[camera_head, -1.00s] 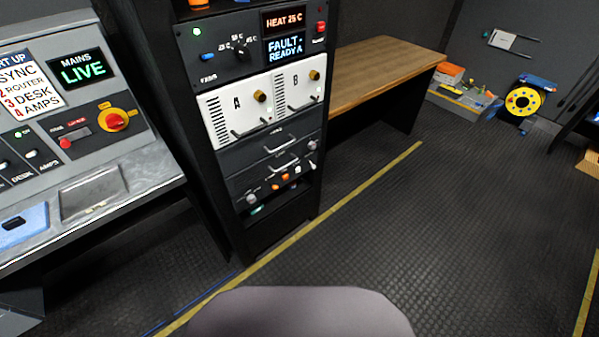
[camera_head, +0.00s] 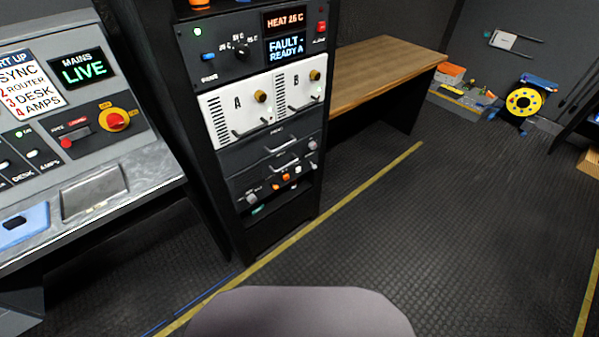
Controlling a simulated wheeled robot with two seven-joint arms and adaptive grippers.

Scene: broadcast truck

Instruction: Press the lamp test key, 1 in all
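I cannot read a label that marks the lamp test key. Candidates show on the rack's top panel (camera_head: 226,71): a blue key (camera_head: 208,57) at its left, and a red key (camera_head: 320,27) at its right. The panel also has a black knob (camera_head: 240,49), a green light and two displays. The upper display (camera_head: 283,20) shows a HEAT reading in orange. The lower display (camera_head: 286,49) reads FAULT and READY A in pale blue. Neither of my grippers is in view.
White modules A (camera_head: 222,105) and B (camera_head: 297,78) sit below the top panel. A wooden bench (camera_head: 385,65) stands behind.

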